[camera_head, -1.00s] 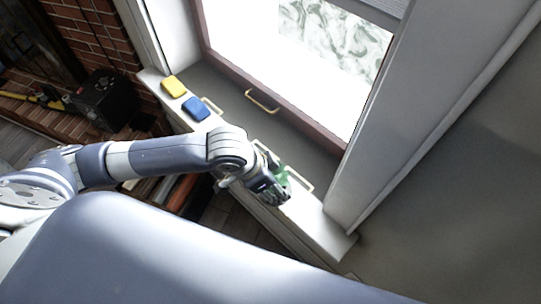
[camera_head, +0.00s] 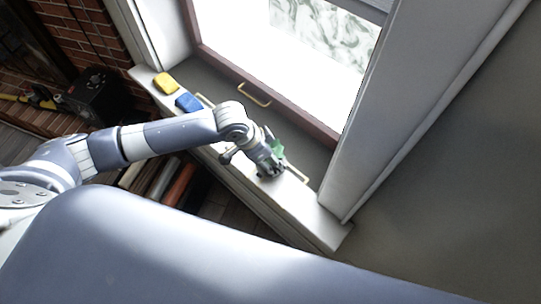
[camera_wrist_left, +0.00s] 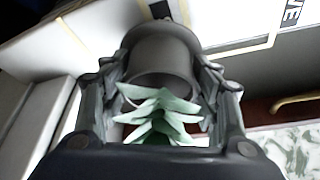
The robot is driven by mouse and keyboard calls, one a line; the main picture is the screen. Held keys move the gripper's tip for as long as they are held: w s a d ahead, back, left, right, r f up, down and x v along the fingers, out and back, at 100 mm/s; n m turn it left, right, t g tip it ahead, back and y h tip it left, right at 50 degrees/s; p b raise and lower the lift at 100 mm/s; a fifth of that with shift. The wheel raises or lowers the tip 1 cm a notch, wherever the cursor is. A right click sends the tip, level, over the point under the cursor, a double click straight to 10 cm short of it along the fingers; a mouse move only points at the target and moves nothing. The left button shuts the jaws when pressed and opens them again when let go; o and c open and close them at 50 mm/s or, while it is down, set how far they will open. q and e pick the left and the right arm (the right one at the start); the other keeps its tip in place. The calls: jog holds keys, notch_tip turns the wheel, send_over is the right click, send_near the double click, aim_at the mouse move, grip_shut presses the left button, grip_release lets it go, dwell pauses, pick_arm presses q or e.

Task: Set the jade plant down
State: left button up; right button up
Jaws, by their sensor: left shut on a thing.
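The jade plant shows in the left wrist view as pale green leaves (camera_wrist_left: 160,112) in front of a dark grey pot (camera_wrist_left: 160,58). My left gripper (camera_wrist_left: 162,85) is shut on it, with one finger on each side of the pot. In the head view the gripper (camera_head: 268,162) is over the white window sill (camera_head: 318,216), and a bit of the green plant (camera_head: 277,146) shows beside it. I cannot tell whether the pot touches the sill. My right gripper is not in view.
A yellow block (camera_head: 165,83) and a blue block (camera_head: 188,102) lie on the sill to the left. Pale outlines mark the sill, one partly hidden by the gripper (camera_head: 298,174). The window frame (camera_head: 292,117) with a brass handle (camera_head: 254,95) rises behind. The sill's right end is clear.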

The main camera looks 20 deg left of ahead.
pick_arm(q)
jog(key=o, duration=1.3)
jog(key=v, duration=1.2)
jog(key=shift+d, duration=0.1)
